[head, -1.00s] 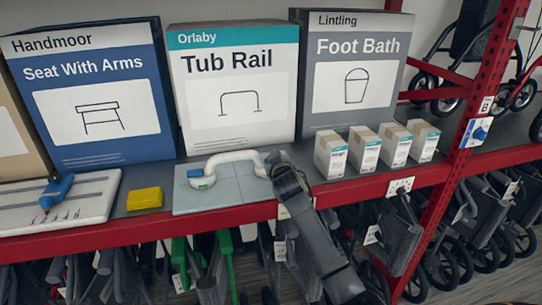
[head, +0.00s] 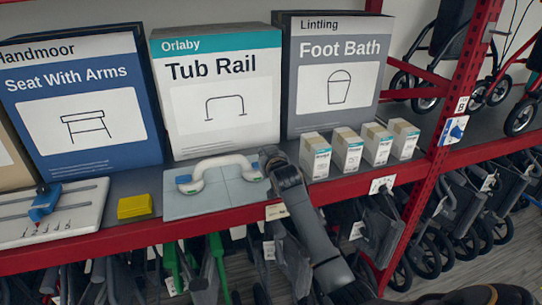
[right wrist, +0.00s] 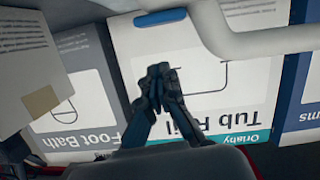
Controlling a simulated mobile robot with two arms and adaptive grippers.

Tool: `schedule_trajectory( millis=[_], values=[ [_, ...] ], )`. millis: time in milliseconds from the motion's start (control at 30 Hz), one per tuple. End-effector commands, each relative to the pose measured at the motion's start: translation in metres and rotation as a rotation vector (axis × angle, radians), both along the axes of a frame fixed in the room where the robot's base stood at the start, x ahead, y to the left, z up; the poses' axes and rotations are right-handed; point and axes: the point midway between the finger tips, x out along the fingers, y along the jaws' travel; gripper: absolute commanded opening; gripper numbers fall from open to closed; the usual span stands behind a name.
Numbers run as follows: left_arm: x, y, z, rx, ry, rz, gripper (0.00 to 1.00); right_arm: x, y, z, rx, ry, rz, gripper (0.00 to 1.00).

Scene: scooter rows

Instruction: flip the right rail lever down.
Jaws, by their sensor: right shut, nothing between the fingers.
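The white tub rail (head: 220,162) stands on a pale tiled board (head: 212,200) on the shelf. Its left end has a blue and green lever (head: 184,180). In the right wrist view a blue lever (right wrist: 160,17) sticks out beside the white rail (right wrist: 235,40). My right gripper (right wrist: 159,72) is shut and empty there, with a gap in the picture between fingertips and lever. My left gripper is out of view.
A Tub Rail box (head: 218,90) and a Foot Bath box (head: 335,75) stand behind. Several small boxes (head: 347,150) stand right of the gripper. A yellow block (head: 135,206) lies left of the board. A red upright (head: 450,130) is farther right.

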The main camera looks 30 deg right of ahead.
Motion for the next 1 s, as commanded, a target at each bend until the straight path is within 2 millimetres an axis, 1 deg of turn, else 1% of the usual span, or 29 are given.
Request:
schedule_trajectory(
  millis=[33,67,100,400,533,700,1000],
  values=[
    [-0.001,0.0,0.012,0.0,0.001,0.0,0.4,0.0,0.0,0.014,0.0,0.0,0.0,0.0],
    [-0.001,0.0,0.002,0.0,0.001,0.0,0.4,-0.007,0.002,0.006,-0.001,-0.001,0.001,0.0],
    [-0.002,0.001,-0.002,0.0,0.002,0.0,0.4,-0.013,0.004,0.006,-0.001,-0.001,0.001,0.0],
    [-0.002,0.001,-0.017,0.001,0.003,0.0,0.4,-0.061,0.018,0.019,-0.001,-0.001,0.001,0.0],
    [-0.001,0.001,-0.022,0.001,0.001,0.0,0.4,-0.077,0.022,0.024,0.0,-0.001,0.0,0.0],
    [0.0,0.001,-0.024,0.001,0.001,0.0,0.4,-0.089,0.026,0.028,0.0,0.001,0.0,0.0],
    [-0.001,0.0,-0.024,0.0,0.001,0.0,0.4,-0.092,0.027,0.03,0.0,0.0,0.0,0.0]
  ],
)
